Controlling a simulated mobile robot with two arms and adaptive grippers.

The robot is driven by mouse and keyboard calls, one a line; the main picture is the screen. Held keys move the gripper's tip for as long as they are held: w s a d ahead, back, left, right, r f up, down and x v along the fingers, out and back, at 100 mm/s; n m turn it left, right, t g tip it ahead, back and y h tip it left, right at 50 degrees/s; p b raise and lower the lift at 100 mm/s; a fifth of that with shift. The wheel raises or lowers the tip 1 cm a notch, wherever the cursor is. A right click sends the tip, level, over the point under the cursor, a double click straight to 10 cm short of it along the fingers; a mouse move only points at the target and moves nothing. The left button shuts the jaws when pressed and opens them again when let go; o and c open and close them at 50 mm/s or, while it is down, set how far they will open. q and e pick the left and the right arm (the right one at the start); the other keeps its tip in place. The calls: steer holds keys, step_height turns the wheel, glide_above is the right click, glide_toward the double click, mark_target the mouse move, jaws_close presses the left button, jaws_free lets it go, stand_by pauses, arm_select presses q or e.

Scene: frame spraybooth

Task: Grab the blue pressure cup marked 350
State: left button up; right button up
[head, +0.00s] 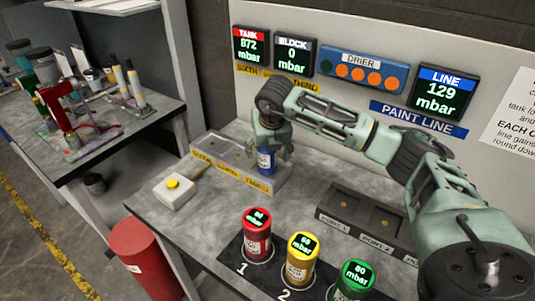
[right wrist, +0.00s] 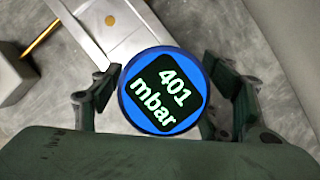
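The blue pressure cup (right wrist: 163,92) fills the middle of the right wrist view, its round top reading 401 mbar. In the head view the blue cup (head: 266,160) stands upright at the right end of a labelled tray; its label is too small to read. My right gripper (head: 270,143) is over the cup from above. In the right wrist view its two fingers (right wrist: 162,88) are on either side of the cup, close to its rim. Whether the pads press on it is hidden by the cup's top. My left gripper is not in view.
The tray (head: 215,165) has yellow labels. A white box with a yellow button (head: 174,194) is at its left. Red (head: 256,235), yellow (head: 299,262) and green (head: 353,285) cups stand in front. A dark slotted block (head: 365,222) is to the right. The panel (head: 215,60) rises behind.

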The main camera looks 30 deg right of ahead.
jaws_close()
steer(key=shift+r, duration=0.15)
stand_by(0.4)
steer(key=shift+w+r, duration=0.1)
